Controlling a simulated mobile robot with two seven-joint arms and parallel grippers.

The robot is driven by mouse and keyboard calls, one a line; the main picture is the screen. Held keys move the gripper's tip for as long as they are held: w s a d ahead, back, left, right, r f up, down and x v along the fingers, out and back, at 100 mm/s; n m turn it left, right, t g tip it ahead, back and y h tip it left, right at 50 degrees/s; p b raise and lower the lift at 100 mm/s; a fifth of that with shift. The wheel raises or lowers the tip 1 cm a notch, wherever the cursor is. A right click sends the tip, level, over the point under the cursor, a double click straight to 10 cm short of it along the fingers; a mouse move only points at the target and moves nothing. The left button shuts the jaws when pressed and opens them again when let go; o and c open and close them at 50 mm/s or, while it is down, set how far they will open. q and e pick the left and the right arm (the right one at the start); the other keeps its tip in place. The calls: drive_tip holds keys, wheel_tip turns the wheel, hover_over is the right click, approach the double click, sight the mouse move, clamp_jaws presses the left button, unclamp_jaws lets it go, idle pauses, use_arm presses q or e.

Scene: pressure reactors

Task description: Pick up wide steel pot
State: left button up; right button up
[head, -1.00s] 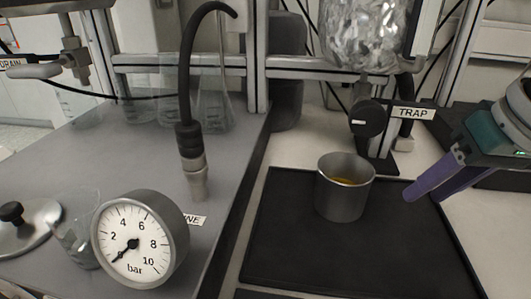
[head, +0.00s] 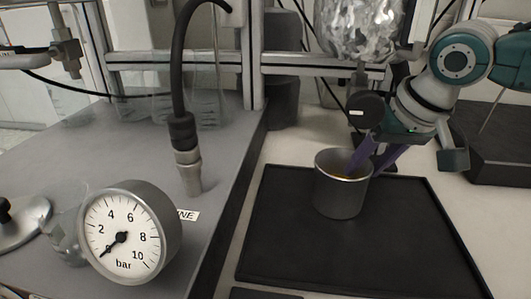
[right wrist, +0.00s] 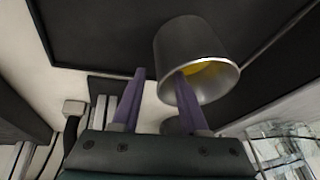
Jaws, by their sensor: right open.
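The wide steel pot (head: 341,196) stands upright on a black tray (head: 285,235), with something yellow inside. My right gripper (head: 368,170) is open, its two purple fingers at the pot's back right rim. In the head view one finger overlaps the pot's mouth and the other is just outside to the right. In the right wrist view the pot (right wrist: 190,65) is ahead of the right gripper (right wrist: 160,72), and the right finger overlaps its rim. I cannot tell whether that finger is inside the pot or touching it. My left gripper is not in view.
A pressure gauge (head: 128,235) and a hanging black hose with a metal end (head: 186,150) are on the left, over the grey bench. A black round knob (head: 369,111) and a foil-wrapped vessel (head: 355,30) stand behind the pot. The tray's front is clear.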

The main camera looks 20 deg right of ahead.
drive_tip(key=shift+f, duration=0.15)
clamp_jaws()
drive_tip(key=shift+w, duration=0.1)
idle(1.3)
